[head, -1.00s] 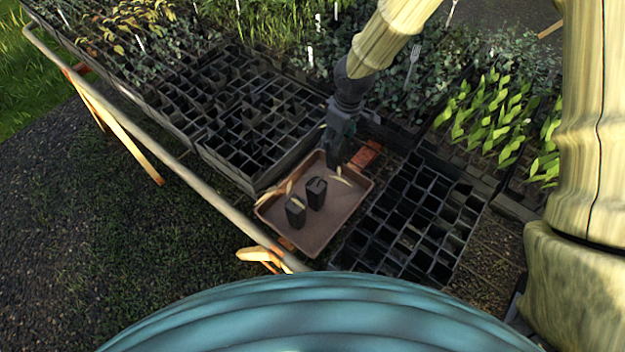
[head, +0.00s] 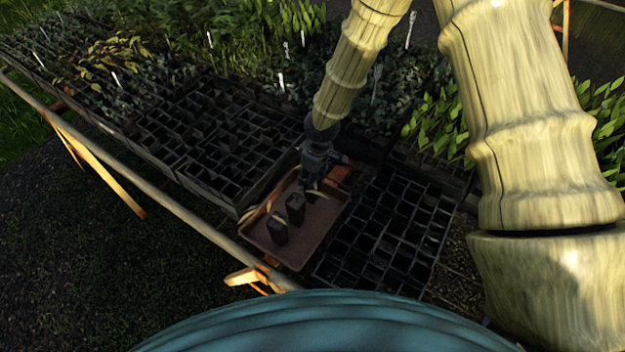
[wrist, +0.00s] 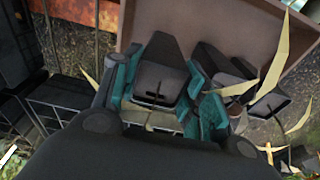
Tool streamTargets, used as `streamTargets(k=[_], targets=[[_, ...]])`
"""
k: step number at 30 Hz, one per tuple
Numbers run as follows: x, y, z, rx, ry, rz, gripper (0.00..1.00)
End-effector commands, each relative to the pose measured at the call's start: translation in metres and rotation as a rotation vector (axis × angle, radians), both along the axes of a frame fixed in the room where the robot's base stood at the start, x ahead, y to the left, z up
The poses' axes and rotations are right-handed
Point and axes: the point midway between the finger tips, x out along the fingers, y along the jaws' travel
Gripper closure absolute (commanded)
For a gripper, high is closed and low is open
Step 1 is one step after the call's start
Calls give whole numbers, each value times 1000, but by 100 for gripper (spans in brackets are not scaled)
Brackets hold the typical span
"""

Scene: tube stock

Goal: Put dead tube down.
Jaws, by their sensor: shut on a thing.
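My gripper (head: 313,184) reaches down over the far end of the shallow brown tray (head: 322,236). Whether the held tube's base touches the tray floor is hidden.
A black cell crate (head: 385,235) stands right of the tray, and a larger one (head: 235,140) stands to its left. A reddish block (head: 340,172) lies at the tray's far end. A rail (head: 190,215) runs along the bench's front edge. Leafy plants fill the back.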

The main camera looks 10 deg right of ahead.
Motion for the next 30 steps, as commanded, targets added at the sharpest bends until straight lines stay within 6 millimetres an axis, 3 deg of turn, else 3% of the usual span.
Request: streamTargets(k=[4, 11, 21, 22, 25, 30], targets=[[0, 0, -15, -2, 1, 0, 100], [-10, -1, -15, -2, -11, 0, 100], [0, 0, -27, -1, 0, 0, 100], [0, 0, -27, -1, 0, -1, 54], [0, 0, -27, -1, 1, 0, 36], [0, 0, -26, -2, -1, 0, 36]])
